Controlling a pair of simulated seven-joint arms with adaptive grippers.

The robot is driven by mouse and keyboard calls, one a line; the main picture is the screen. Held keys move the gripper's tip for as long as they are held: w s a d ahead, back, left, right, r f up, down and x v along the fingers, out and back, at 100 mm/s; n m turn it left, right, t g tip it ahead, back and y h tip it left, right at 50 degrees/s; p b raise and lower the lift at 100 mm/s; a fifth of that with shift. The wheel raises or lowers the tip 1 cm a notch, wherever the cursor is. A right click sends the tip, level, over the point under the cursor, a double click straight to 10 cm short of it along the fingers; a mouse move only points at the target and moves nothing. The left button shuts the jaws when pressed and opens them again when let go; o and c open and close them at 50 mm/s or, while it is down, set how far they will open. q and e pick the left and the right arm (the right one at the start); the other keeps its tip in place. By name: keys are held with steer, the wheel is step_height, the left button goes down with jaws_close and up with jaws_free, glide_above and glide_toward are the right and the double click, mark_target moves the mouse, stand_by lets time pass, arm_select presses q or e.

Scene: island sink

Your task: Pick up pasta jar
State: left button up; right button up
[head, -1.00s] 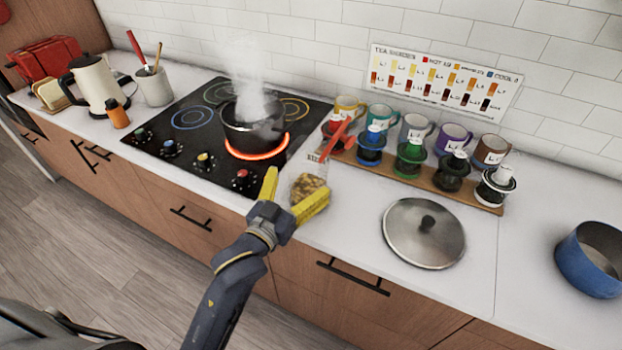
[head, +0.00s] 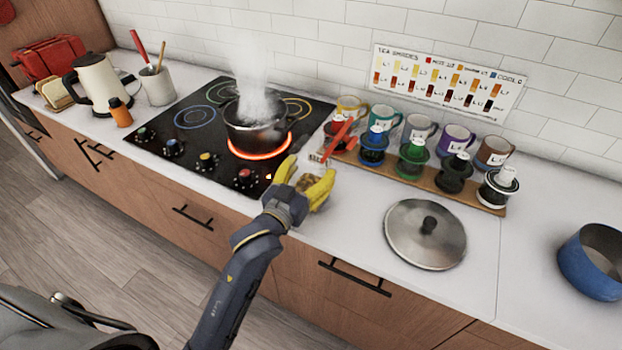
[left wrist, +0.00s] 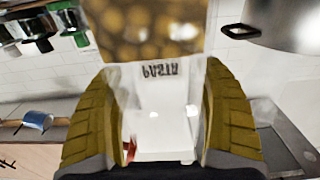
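The pasta jar (head: 306,183) is a small clear container with tan pasta, on the counter just right of the cooktop's front corner. In the left wrist view the jar (left wrist: 165,105) fills the middle, its PASTA label upside down. My left gripper (head: 311,168) is open, with one yellow finger on each side of the jar. Its fingers hide part of the jar in the head view. Whether the fingers touch the jar I cannot tell. My right gripper is not in view.
A steaming pot (head: 256,128) stands on a glowing burner of the cooktop (head: 190,150).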

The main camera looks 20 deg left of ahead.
arm_select(q)
steer(key=c, duration=0.9)
steer(key=shift+o, duration=0.2)
steer(key=shift+r, duration=0.1)
